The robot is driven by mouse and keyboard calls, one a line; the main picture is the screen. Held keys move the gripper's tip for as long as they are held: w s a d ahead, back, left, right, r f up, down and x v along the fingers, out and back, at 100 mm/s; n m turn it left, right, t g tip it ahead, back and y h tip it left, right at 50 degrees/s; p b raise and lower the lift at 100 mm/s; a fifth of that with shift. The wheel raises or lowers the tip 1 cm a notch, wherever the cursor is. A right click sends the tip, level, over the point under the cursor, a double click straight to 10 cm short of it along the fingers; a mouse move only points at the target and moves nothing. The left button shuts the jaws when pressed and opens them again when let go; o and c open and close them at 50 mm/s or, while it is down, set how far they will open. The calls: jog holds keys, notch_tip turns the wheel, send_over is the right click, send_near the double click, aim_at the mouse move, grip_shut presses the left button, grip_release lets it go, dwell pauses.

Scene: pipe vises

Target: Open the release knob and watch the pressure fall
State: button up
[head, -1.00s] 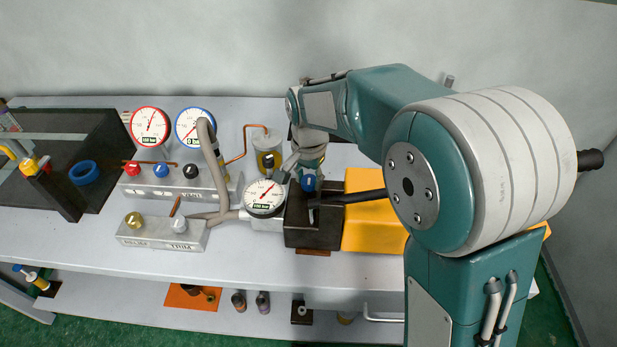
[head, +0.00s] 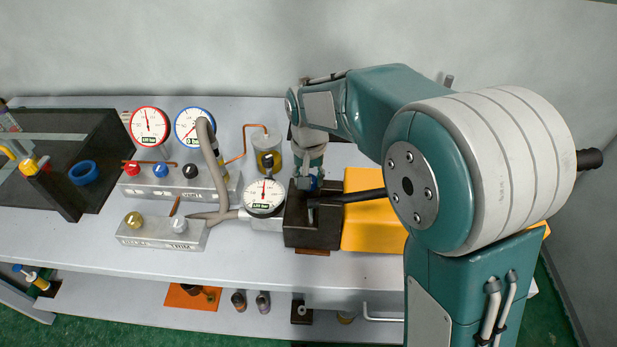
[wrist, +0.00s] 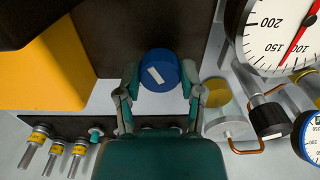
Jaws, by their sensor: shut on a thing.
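A blue round knob (wrist: 158,70) with a white mark on top sits between my gripper's fingers (wrist: 160,82) in the wrist view. My gripper (head: 308,180) is shut on it, with a finger at each side. In the head view the knob (head: 311,184) shows partly, above the dark block. A white pressure gauge (head: 264,196) stands left of the block, its needle nearly upright. Its dial (wrist: 285,45) is partly cut off in the wrist view. The red-rimmed gauge (head: 150,126) has its needle near upright. The blue-rimmed gauge (head: 195,126) reads 0 bar.
The dark block (head: 312,230) and a yellow block (head: 372,215) stand close around my gripper. A manifold (head: 175,184) with red, blue and black knobs, and a lower one (head: 160,234), stand left. The table front is clear.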

jog(key=n, duration=0.5)
jog(key=shift+n, duration=0.3)
jog(key=n, duration=0.5)
dwell(0.4)
jog(key=o, duration=1.2)
jog(key=shift+w, duration=0.1)
jog(key=shift+c, duration=0.2)
notch_tip(320, 180, up, 12)
